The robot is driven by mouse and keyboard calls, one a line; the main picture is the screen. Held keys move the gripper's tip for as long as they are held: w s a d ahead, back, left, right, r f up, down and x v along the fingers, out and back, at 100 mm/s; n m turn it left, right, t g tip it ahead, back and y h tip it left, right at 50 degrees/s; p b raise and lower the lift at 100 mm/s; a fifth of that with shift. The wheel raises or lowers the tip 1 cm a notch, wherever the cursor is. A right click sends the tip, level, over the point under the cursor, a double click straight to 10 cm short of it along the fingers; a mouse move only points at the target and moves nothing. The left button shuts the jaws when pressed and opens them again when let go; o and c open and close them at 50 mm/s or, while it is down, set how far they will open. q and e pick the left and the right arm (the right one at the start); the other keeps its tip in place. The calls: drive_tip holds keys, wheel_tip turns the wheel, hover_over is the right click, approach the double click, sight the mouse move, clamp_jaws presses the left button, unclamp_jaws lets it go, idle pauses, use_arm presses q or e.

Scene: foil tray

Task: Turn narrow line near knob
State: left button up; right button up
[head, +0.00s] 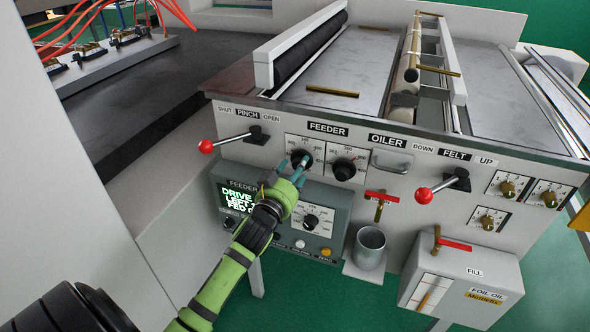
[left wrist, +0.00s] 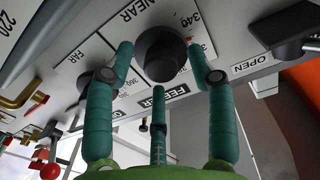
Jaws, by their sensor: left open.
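The near knob (head: 301,158) is a round black knob on a white dial plate on the grey front panel, under the FEEDER label. In the left wrist view the knob (left wrist: 161,54) sits beside the word NEAR, with a red mark by the 340 figure. My left gripper (head: 295,167) is open in front of it. Its teal fingers (left wrist: 160,62) stand on either side of the knob; I cannot tell whether they touch it. The far knob (head: 344,169) is just to the right. My right gripper is not in view.
A red-tipped pinch lever (head: 206,146) is to the left, and a felt lever (head: 424,195) to the right. The feeder screen (head: 238,200) and a lower dial (head: 311,221) sit below. A metal cup (head: 370,248) and an oil box (head: 462,283) are at lower right.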

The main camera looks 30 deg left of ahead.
use_arm(q)
clamp_jaws()
drive_tip(key=shift+m, duration=0.3)
drive_tip(key=shift+m+p, duration=0.75)
drive_tip(key=shift+m, duration=0.05)
drive_tip(key=m+p, duration=0.2)
drive_tip(key=m, duration=0.2)
drive_tip(key=m+p, duration=0.1)
drive_tip(key=m, duration=0.3)
drive_tip(key=shift+a+m+p, duration=0.1)
drive_tip(key=shift+m+p, duration=0.55)
drive_tip(key=shift+m, duration=1.45)
